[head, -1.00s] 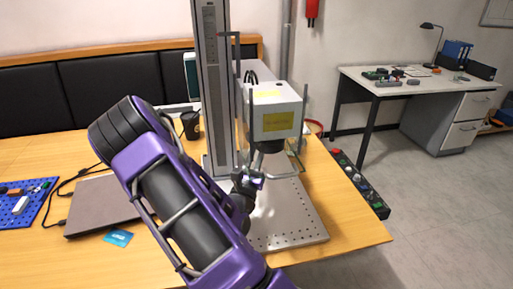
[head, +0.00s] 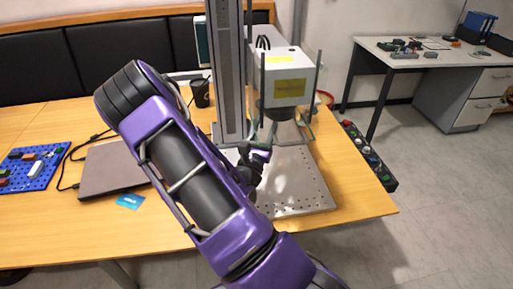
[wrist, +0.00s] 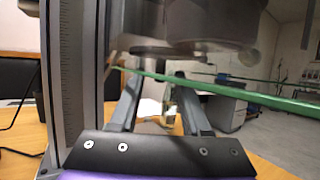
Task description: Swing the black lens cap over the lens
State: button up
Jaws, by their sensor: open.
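The laser marker's white head (head: 287,75) hangs on a tall column, with its dark lens (head: 274,110) facing down. In the wrist view the lens housing (wrist: 205,22) is a blurred dark cylinder at the top. A flat dark disc (wrist: 150,50), seemingly the black lens cap, shows left of and a little below it, apart from the lens opening as far as I can tell. The cap is not clear in the head view. My gripper (wrist: 157,85) is open and empty, its fingers apart below the disc; it also shows in the head view (head: 268,142) below the lens.
A green-edged pane (wrist: 225,90) crosses the wrist view close to the fingers. The grey column (head: 229,75) stands left of the marker head. The perforated base plate (head: 300,185) lies below. A laptop (head: 112,168) and blue pegboard (head: 30,167) lie left.

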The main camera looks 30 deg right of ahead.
jog(key=v, duration=1.5)
jog(key=shift+s+a+b, duration=0.2)
jog(key=shift+a+b, duration=0.1)
jog(key=shift+b, duration=0.05)
jog(key=shift+f, duration=0.1)
